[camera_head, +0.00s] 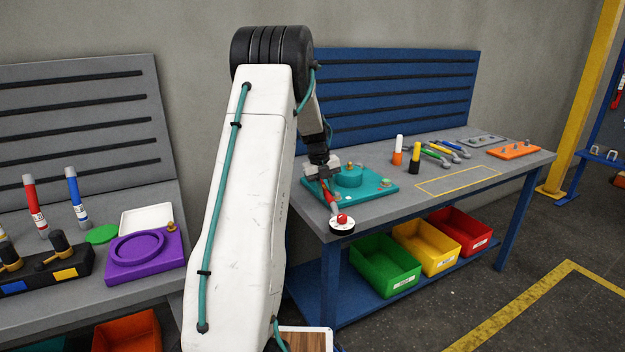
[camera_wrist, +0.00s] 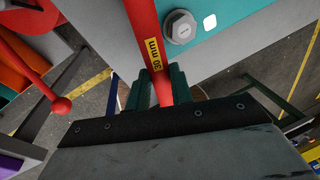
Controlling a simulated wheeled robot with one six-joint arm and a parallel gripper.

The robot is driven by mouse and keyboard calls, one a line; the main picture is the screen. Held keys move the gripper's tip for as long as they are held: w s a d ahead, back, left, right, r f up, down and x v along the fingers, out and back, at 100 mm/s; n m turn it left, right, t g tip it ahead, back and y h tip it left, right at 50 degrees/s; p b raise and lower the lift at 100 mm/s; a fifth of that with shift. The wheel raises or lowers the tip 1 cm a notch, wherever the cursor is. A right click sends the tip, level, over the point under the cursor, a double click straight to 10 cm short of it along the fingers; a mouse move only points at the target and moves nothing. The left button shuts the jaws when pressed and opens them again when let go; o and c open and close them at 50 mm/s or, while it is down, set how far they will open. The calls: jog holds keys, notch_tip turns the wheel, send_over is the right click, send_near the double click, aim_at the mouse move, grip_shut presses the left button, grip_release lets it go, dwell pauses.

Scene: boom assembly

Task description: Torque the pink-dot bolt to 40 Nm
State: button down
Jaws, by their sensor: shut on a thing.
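My gripper (camera_head: 322,172) is over the left side of the teal fixture plate (camera_head: 380,194) on the blue workbench. In the wrist view, its dark green fingers (camera_wrist: 161,88) are shut on a red bar-shaped tool (camera_wrist: 146,38) with a yellow "30 mm" label. The tool's far end is out of that view. In the head view, the red tool (camera_head: 331,198) slants down from the gripper. A grey hex bolt (camera_wrist: 180,27) sits on the teal plate just right of the tool, apart from it, with a white square mark beside it. I cannot make out a pink dot.
Several hand tools (camera_head: 433,152) and an orange plate (camera_head: 513,149) lie to the right. A yellow-outlined bench area (camera_head: 458,180) is clear. A red ball-ended lever (camera_wrist: 60,105) shows left in the wrist view.

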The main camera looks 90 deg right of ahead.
jog(key=shift+r, duration=0.15)
jog(key=shift+s+v, duration=0.2)
jog(key=shift+v, duration=0.85)
jog(key=shift+s+v, duration=0.25)
jog(key=shift+v, duration=0.8)
jog(key=shift+r, duration=0.1)
jog(key=c, duration=2.1)
grip_release()
grip_shut()
jog(key=shift+s+d, duration=0.1)
